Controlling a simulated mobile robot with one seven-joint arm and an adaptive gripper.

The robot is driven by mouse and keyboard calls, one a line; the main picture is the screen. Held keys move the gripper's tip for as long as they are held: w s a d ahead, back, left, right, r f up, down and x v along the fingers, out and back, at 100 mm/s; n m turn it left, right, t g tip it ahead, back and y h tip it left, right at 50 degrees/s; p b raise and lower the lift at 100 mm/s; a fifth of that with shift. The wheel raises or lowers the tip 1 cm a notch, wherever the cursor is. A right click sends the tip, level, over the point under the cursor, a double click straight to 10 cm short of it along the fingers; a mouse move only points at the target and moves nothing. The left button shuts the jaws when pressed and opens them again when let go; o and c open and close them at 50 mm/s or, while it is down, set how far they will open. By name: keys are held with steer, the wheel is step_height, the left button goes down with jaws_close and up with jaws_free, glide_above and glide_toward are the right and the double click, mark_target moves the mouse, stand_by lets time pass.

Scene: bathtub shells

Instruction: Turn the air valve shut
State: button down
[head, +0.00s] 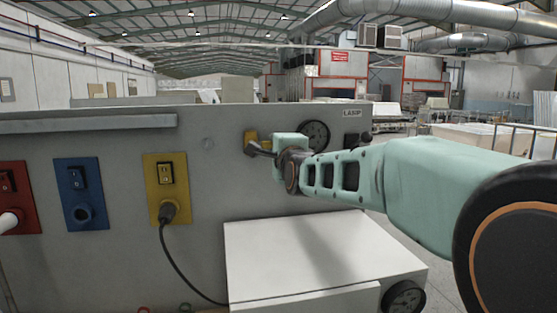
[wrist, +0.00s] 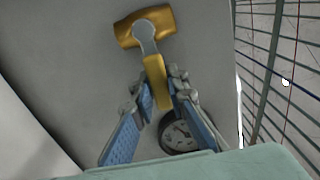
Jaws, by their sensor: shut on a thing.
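The air valve is on the grey panel, with a brass body (wrist: 128,32) and a yellow lever handle (wrist: 153,68) in the wrist view. The handle runs from the body down between the fingers. In the head view, a yellow part of the valve (head: 250,136) shows beside the gripper. My gripper (wrist: 161,92) is shut on the handle, with a blue-padded finger on either side. In the head view my gripper (head: 259,151) is small and partly hidden by my wrist. The handle's lower end lies between the fingers.
A round gauge (head: 315,134) is close behind my wrist; it also shows below the fingers in the wrist view (wrist: 180,136). A white box (head: 300,260) juts out below my arm. Red, blue and yellow sockets (head: 152,190) line the panel's left. A wire fence (wrist: 280,75) stands at right.

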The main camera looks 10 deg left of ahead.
steer(key=shift+r+n, duration=0.2)
steer(key=shift+n, duration=0.1)
steer(key=c, duration=1.9)
jaws_free()
steer(key=v, duration=0.7)
steer(key=shift+s+d, duration=0.1)
steer(key=shift+s, duration=0.15)
steer(key=shift+r, duration=0.15)
